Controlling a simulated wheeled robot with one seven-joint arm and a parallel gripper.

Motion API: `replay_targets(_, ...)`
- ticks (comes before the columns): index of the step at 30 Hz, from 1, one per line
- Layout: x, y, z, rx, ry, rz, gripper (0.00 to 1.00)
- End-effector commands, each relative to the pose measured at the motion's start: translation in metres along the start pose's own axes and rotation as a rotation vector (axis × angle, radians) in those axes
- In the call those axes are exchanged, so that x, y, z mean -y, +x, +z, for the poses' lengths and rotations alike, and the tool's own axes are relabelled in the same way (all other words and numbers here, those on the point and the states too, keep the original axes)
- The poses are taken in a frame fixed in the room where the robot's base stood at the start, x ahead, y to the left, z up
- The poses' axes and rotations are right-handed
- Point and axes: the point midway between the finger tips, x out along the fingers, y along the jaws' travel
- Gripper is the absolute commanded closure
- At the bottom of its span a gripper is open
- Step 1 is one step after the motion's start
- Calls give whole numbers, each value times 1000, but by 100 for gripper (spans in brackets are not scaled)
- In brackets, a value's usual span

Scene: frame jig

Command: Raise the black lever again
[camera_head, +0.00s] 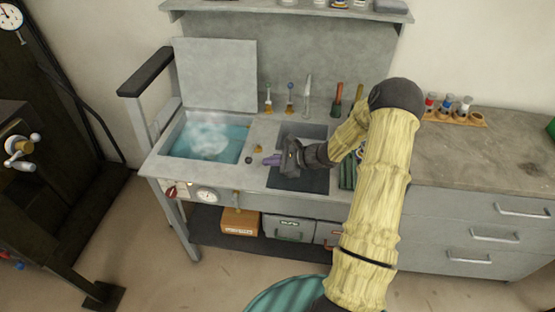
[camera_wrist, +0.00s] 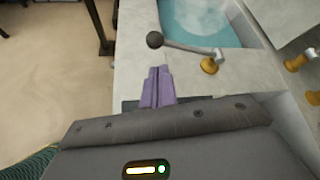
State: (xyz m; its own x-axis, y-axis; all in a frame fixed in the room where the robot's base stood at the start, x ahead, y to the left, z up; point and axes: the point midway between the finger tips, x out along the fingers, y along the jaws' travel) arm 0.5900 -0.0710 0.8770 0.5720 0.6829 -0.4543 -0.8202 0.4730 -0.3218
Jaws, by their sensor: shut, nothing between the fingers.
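The black lever has a round black knob (camera_wrist: 155,40) on a thin metal rod and a brass base (camera_wrist: 210,66). In the wrist view the rod leans far over from the base, out toward the counter's edge. In the head view the knob (camera_head: 248,160) shows small and low on the counter between the two basins. My gripper (camera_head: 270,160) is just right of the knob, over the near counter. Its purple fingers (camera_wrist: 158,80) are closed together and empty. They point toward the lever, and a gap shows between their tips and the knob.
A basin of blue water (camera_head: 208,138) lies left of the lever, with a grey panel (camera_head: 216,75) upright behind it. A dark basin (camera_head: 300,182) lies under my forearm. More upright levers (camera_head: 290,98) stand at the back. A dial and red knob (camera_head: 170,191) are on the front.

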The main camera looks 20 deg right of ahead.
Motion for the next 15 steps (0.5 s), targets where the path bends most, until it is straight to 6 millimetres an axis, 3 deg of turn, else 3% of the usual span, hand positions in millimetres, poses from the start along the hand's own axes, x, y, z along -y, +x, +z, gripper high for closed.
replay_targets(7, 0, 41, 1, 2, -1, 1, 100)
replay_targets(15, 0, 55, 0, 0, -1, 0, 100)
